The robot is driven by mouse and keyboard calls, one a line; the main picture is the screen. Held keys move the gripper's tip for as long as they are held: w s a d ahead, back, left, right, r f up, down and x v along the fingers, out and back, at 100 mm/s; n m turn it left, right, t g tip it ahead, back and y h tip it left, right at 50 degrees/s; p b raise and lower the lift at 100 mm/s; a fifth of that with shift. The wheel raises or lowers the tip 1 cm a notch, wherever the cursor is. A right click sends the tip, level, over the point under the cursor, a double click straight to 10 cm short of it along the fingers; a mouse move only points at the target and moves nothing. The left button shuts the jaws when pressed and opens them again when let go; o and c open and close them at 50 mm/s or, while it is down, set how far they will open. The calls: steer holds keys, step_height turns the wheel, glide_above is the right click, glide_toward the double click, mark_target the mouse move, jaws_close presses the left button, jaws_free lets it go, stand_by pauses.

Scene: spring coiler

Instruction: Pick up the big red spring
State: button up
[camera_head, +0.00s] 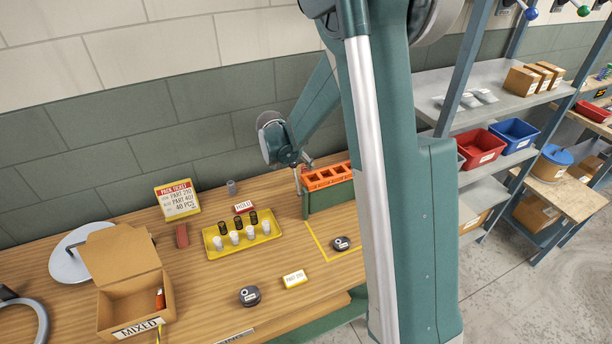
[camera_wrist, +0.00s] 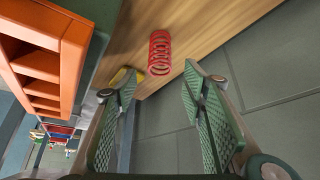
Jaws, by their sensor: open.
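The big red spring (camera_wrist: 160,52) shows in the wrist view, upper middle, against the wooden surface just beyond my fingertips. My gripper (camera_wrist: 158,76) is open and empty, with one ridged green finger on each side and the spring's image between and past the tips. In the head view my gripper (camera_head: 298,163) is at the left end of the orange rack (camera_head: 330,177). A small reddish patch shows beside it there, too small to identify.
The orange rack (camera_wrist: 44,60) stands close on the left in the wrist view. On the table are a yellow tray (camera_head: 262,240) with black and white pieces, an open cardboard box (camera_head: 118,310) and dark round pieces (camera_head: 250,296).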

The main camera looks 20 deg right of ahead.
steer(key=shift+w+d+f, duration=0.2)
steer(key=shift+d+f, duration=0.15)
steer(key=shift+f, duration=0.25)
steer(key=shift+x, duration=2.6)
steer(key=c, duration=1.1)
steer(key=shift+o, duration=0.2)
steer(key=shift+r, duration=0.15)
step_height(320, 180, up, 10)
